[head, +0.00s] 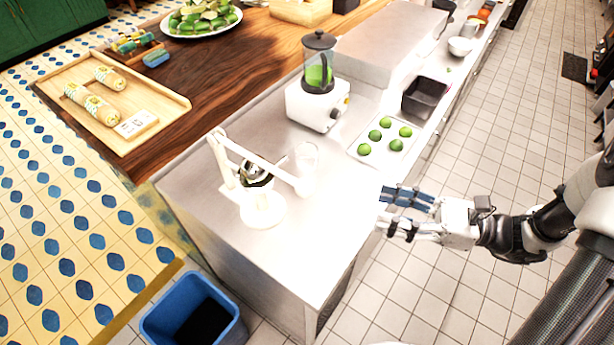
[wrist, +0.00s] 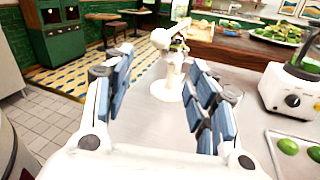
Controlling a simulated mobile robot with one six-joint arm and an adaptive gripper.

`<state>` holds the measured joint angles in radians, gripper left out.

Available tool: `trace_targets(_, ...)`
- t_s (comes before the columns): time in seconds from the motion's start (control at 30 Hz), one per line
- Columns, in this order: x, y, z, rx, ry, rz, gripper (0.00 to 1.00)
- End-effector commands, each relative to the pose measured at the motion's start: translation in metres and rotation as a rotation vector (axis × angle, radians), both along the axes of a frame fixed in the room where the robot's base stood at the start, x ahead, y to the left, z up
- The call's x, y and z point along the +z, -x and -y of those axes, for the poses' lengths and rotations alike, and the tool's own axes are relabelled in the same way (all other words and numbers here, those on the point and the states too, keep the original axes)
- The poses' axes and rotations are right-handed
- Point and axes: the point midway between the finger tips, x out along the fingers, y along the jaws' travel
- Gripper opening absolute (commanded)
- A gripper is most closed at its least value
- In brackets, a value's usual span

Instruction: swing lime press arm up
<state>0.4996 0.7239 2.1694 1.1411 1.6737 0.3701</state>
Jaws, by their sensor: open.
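The white lime press (head: 258,195) stands on the steel counter near its front left corner. Its long white arm (head: 262,160) slants down to the right across the top, ending in a rounded grip near a clear glass (head: 306,158). A dark metal cup sits under the arm. In the wrist view the press (wrist: 172,80) stands ahead, between my fingers and beyond them. My gripper (head: 392,212) is open and empty, to the right of the press and apart from it, by the counter's right edge. It also shows in the wrist view (wrist: 160,98) with blue pads spread wide.
A tray of several limes (head: 384,137), a blender (head: 318,85) with green contents and a dark bin (head: 424,96) stand farther along the counter. A wooden tray (head: 160,110) with wrapped rolls lies at left. A blue bin (head: 195,312) is on the floor. Counter between press and gripper is clear.

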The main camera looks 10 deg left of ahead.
Motion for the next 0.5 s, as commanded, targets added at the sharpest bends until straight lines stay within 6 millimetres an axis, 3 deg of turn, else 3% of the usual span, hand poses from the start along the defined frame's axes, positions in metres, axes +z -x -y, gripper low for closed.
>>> trace_targets(0.17, -0.001, -0.001, -0.019, -0.001, -0.005, -0.005, 0.52)
trace_targets(0.5, -0.002, -0.004, -0.093, 0.004, -0.003, -0.003, 0.52)
